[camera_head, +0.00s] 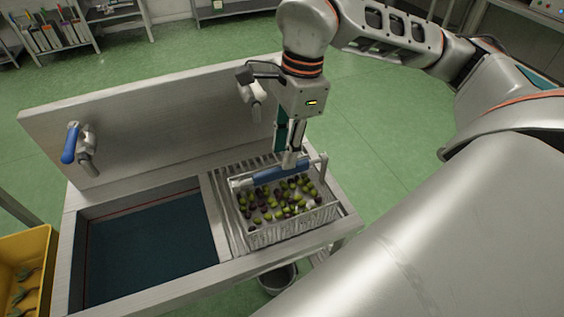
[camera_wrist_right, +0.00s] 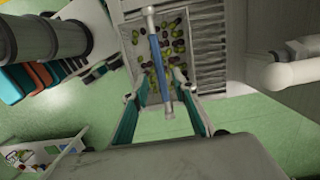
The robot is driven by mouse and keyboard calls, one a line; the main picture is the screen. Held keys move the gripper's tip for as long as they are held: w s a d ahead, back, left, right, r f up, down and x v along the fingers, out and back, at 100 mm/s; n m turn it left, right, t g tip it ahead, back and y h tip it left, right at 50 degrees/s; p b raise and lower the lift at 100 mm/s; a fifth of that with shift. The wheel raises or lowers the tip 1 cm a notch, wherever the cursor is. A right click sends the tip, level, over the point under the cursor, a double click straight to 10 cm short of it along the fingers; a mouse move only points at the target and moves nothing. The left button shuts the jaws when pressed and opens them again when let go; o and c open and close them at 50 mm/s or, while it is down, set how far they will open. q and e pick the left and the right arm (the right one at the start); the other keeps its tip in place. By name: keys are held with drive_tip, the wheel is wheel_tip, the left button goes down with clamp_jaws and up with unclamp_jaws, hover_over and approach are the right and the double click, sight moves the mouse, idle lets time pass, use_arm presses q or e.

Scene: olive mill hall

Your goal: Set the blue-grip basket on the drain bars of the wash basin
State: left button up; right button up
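The blue-grip basket (camera_head: 290,232) is a wire-walled basket of green and dark olives. It appears to rest upright on the drain bars (camera_head: 223,212), right of the basin's sunken part (camera_head: 150,245). Its blue grip (camera_head: 267,175) spans the top and also shows in the right wrist view (camera_wrist_right: 156,58). My right gripper (camera_head: 289,160) points down at the grip. In the right wrist view its two teal fingers (camera_wrist_right: 161,78) stand either side of the grip, with gaps visible, so it looks open. The fingers partly hide the grip in the head view. My left gripper is not in view.
A blue-handled tap (camera_head: 70,143) and a second tap (camera_head: 253,95) are on the basin's back panel (camera_head: 170,110). A yellow crate (camera_head: 48,262) with leaves stands at the left. A bucket (camera_head: 278,280) is below the front edge. Green floor lies around.

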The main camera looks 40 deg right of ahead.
wheel_tip(320, 180, up, 6)
drive_tip(key=shift+d, duration=0.45)
drive_tip(key=shift+s, duration=0.15)
